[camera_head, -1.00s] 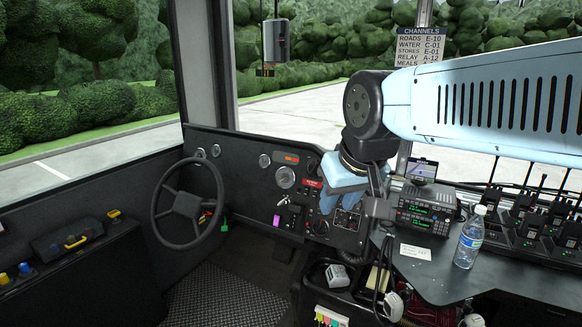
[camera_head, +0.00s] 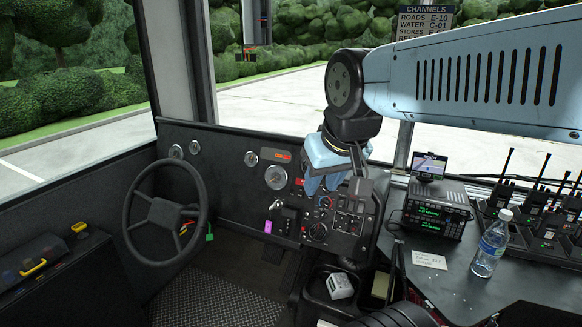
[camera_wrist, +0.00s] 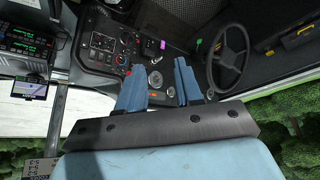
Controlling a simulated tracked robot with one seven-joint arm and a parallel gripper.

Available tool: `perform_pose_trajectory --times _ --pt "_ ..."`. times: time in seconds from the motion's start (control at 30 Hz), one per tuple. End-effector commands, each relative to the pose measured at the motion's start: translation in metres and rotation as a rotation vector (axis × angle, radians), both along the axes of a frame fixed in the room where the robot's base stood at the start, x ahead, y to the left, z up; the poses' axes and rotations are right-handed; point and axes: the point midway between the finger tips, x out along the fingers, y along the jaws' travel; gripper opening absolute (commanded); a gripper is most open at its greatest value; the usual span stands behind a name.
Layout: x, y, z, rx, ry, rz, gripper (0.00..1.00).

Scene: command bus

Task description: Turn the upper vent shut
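My gripper (camera_head: 322,184) is in front of the upper dash panel, its blue fingers pointing down. In the wrist view my gripper (camera_wrist: 159,64) has its two fingers apart with nothing between them. Below the fingers in the head view, the black control panel (camera_head: 348,245) carries an upper round dial (camera_head: 325,203) and a lower round dial (camera_head: 318,231). I cannot tell for sure which round part is the upper vent. A round silver-rimmed dial (camera_head: 276,177) sits left of the fingers. My fingers hide part of the dash behind them.
A steering wheel (camera_head: 165,212) stands at left. A radio (camera_head: 435,213), a small screen (camera_head: 430,167) and a water bottle (camera_head: 491,243) stand on the right-hand counter, with handheld radios (camera_head: 545,235) beyond. A white box (camera_head: 339,286) lies low under the panel.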

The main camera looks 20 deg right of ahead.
Motion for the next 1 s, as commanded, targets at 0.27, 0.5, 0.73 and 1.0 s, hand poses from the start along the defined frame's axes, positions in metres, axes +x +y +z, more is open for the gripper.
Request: perform_pose_trajectory --times 0.27,0.5,0.73,1.0 --pt "0.0 0.0 0.0 -0.001 0.001 0.0 0.35" --pt "0.014 -0.017 -0.01 -0.062 0.07 0.019 0.35" --pt "0.045 -0.046 -0.033 -0.215 0.21 0.069 0.35" --pt "0.085 -0.077 -0.06 -0.423 0.364 0.144 0.35"
